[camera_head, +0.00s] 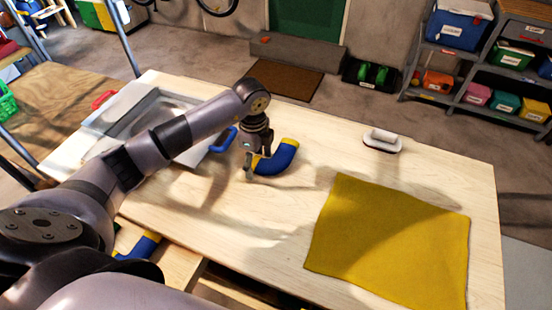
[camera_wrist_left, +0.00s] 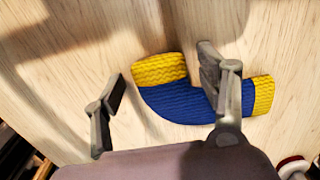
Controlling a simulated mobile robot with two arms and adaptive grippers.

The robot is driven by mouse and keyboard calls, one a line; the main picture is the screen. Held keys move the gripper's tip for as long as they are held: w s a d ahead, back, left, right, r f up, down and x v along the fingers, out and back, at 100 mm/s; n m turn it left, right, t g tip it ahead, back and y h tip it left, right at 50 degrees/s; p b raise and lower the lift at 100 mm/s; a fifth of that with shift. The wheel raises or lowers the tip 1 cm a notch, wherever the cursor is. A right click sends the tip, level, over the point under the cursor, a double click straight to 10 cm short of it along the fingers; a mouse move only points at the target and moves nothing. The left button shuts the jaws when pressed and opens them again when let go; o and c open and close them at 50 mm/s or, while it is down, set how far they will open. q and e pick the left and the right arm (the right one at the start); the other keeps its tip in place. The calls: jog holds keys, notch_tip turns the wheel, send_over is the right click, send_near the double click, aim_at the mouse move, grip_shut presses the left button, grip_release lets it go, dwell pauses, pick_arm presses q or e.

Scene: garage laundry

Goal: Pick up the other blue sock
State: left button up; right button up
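A blue sock with yellow cuff and toe (camera_head: 278,160) lies flat on the light wooden table. My left gripper (camera_head: 257,164) points down at its left end. In the left wrist view the sock (camera_wrist_left: 180,104) lies under the open gripper (camera_wrist_left: 161,75). The right finger overlaps the sock's middle in the picture, and the left finger is over bare wood to its left. I cannot tell whether either finger touches it. A second blue and yellow sock (camera_head: 143,245) shows at the lower left, partly hidden by my left arm. My right gripper is not in view.
A yellow cloth (camera_head: 390,245) lies flat at the table's right. A white and dark oval object (camera_head: 383,141) stands near the back edge. A grey translucent container (camera_head: 130,110) and a blue handle (camera_head: 223,141) are at the left.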

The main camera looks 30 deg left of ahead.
pick_arm(q)
jog(key=c, duration=1.1)
jog(key=shift+o, duration=0.2)
